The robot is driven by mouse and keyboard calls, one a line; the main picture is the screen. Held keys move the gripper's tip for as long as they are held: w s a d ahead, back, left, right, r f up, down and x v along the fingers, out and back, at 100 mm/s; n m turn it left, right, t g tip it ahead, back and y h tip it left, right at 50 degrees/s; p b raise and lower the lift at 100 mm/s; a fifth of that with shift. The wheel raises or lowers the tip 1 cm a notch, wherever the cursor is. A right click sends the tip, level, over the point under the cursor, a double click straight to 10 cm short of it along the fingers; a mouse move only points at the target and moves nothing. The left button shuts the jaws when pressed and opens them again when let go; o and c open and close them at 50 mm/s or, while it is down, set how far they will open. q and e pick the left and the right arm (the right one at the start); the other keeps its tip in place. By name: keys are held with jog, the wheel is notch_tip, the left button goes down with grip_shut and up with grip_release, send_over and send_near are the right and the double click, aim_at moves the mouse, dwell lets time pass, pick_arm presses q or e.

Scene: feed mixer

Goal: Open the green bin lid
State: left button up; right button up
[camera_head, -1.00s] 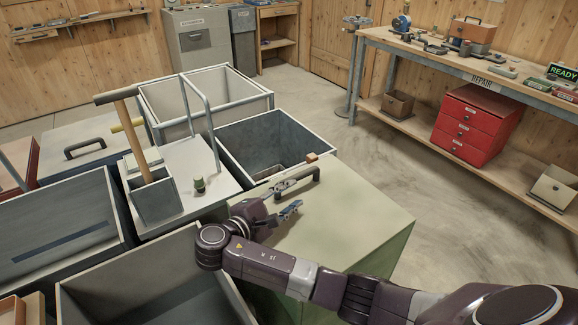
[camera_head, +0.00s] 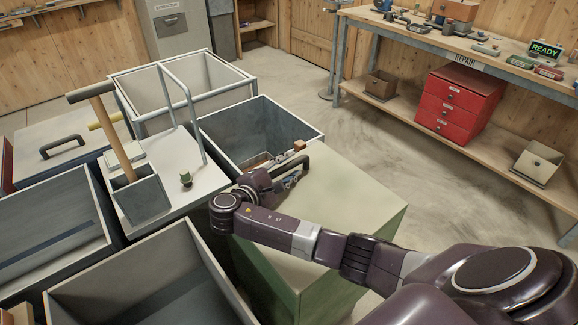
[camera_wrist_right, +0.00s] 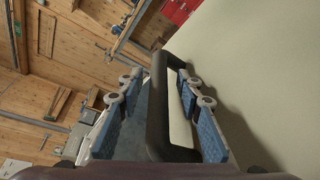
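The green bin (camera_head: 290,290) stands front centre in the head view, with its pale green lid (camera_head: 345,190) lying flat and closed. A dark bar handle (camera_head: 305,162) is at the lid's far left edge, partly hidden by my right gripper (camera_head: 288,178). In the right wrist view, the black handle (camera_wrist_right: 158,100) lies between the two blue-padded fingers of my right gripper (camera_wrist_right: 160,115). The fingers are apart, one on each side of the handle; the right one is closer to it. My left gripper is in neither view.
Open grey bins (camera_head: 258,132) stand behind and left of the green bin. A small grey box (camera_head: 140,200) holding a wooden-handled tool stands on a pale lid to the left. The repair bench (camera_head: 455,58) is at the back right, with open floor before it.

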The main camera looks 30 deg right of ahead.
jog(key=shift+c, duration=0.3)
grip_shut()
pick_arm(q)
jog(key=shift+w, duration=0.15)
